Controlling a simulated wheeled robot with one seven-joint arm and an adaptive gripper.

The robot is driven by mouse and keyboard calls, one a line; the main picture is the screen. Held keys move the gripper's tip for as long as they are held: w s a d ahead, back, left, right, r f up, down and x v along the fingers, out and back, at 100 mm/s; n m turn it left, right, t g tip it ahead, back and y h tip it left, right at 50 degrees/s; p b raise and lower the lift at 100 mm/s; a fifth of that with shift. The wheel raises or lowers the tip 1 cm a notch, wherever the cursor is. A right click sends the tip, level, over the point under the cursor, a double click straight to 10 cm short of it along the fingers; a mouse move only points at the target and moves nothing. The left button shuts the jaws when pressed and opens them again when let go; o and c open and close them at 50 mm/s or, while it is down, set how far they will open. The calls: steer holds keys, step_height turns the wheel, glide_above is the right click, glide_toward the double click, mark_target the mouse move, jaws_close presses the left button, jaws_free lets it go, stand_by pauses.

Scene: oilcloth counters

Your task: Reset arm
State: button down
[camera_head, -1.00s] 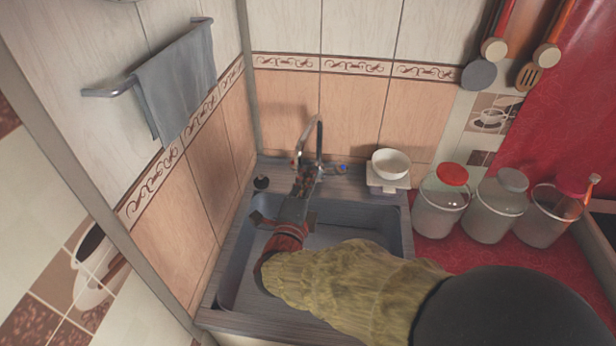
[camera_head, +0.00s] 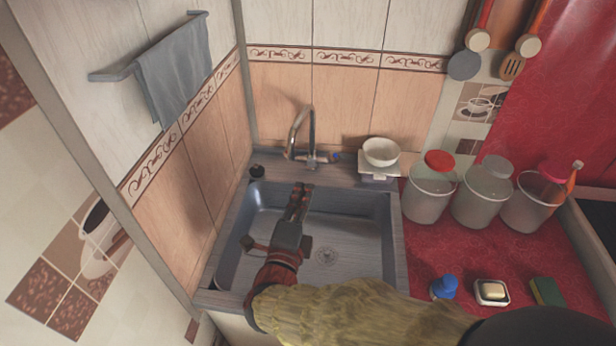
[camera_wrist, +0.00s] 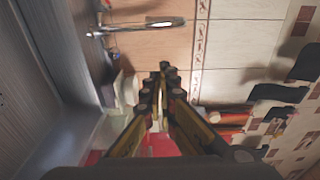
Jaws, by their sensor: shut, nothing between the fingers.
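My gripper (camera_head: 299,198) is over the sink basin (camera_head: 350,230) in the head view, its fingers pointing toward the back wall. The fingers are together and hold nothing. In the wrist view my gripper (camera_wrist: 163,90) shows its two fingers closed at the tips. The curved metal faucet (camera_head: 311,135) stands behind the sink, apart from the fingertips. It also shows in the wrist view (camera_wrist: 150,24), at the top. My sleeved arm comes in from the lower right and hides the sink's front edge.
A white bowl (camera_head: 380,151) sits on a small stand behind the sink. Several lidded jars (camera_head: 428,196) line the red counter. A blue-topped bottle (camera_head: 444,287), a soap dish (camera_head: 491,294) and a sponge (camera_head: 547,291) lie nearer. A grey towel (camera_head: 176,72) hangs on the left wall.

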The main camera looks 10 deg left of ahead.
steer(key=shift+s, duration=0.2)
steer(key=s+a+f+n+g+y, duration=0.6)
steer(key=a+f+n, duration=0.4)
steer(key=f, duration=0.1)
steer(key=s+d+n+g, duration=0.3)
steer(key=s+n+g, duration=0.4)
steer(key=s+n, duration=0.1)
steer(key=s+d+r+h, duration=0.1)
steer(key=d+r, duration=0.3)
steer(key=d, duration=0.8)
steer(key=s+d+r+h, duration=0.2)
steer(key=d+r, duration=0.2)
steer(key=d, duration=0.8)
steer(key=s+d+r+h, duration=0.2)
steer(key=d+r, duration=0.3)
steer(key=d, duration=0.8)
steer(key=shift+s+t+h, duration=0.15)
steer(key=shift+t+h, duration=0.15)
